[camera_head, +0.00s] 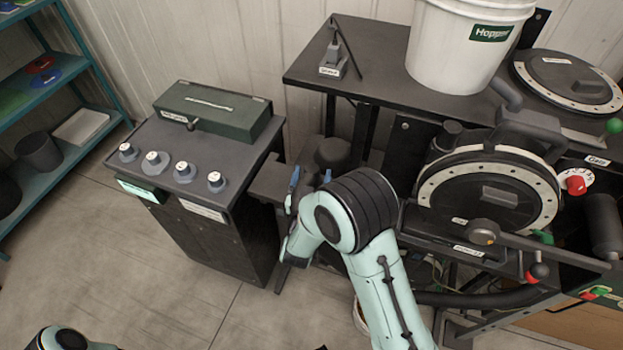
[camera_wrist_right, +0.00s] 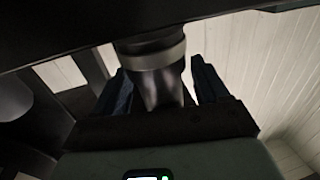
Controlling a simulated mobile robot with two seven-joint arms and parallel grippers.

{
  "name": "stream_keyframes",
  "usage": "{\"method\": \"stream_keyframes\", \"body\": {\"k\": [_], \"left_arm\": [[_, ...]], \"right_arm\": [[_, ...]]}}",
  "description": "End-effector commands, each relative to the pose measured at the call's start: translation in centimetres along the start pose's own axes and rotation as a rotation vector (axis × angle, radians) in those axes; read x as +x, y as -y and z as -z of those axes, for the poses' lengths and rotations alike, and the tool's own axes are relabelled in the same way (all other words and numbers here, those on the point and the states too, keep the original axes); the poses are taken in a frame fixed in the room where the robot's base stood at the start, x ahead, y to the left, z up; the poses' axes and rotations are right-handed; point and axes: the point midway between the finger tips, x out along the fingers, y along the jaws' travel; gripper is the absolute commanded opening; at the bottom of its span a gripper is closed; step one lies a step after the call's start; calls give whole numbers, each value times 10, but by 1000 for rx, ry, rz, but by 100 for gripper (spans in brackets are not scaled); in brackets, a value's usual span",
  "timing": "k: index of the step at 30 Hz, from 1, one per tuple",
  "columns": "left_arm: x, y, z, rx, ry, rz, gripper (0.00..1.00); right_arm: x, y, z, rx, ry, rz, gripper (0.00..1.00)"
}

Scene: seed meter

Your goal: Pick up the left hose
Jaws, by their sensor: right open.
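My right gripper (camera_head: 311,174) is at the left side of the black machine frame, with its blue fingers partly hidden by my wrist. In the right wrist view, the open gripper (camera_wrist_right: 160,82) has one blue finger on each side of a dark grey cylindrical piece with a lighter band (camera_wrist_right: 155,60). This may be the left hose's end; I cannot tell for sure. Whether the fingers touch it is unclear, though gaps seem to show beside it. In the head view a dark round part (camera_head: 333,152) sits just beyond the fingers. My left gripper is out of view.
A black cabinet (camera_head: 225,235) with several knobs and a green box (camera_head: 212,108) stands left of the gripper. The black table (camera_head: 385,85) holds a white hopper bucket (camera_head: 460,45). The round seed meter (camera_head: 490,195) is on the right.

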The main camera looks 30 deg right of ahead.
Motion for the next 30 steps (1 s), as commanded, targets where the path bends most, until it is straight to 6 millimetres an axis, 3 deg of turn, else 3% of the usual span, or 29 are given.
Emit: {"method": "stream_keyframes", "body": {"k": [1,7,20,26,30], "left_arm": [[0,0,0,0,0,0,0],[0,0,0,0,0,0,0],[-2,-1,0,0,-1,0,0],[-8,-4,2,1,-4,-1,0],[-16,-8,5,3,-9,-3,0]], "right_arm": [[0,0,0,0,0,0,74],[0,0,0,0,0,0,9],[0,0,11,3,-3,-1,9],[0,1,48,10,-6,-1,9],[0,0,93,13,-7,0,9]]}}
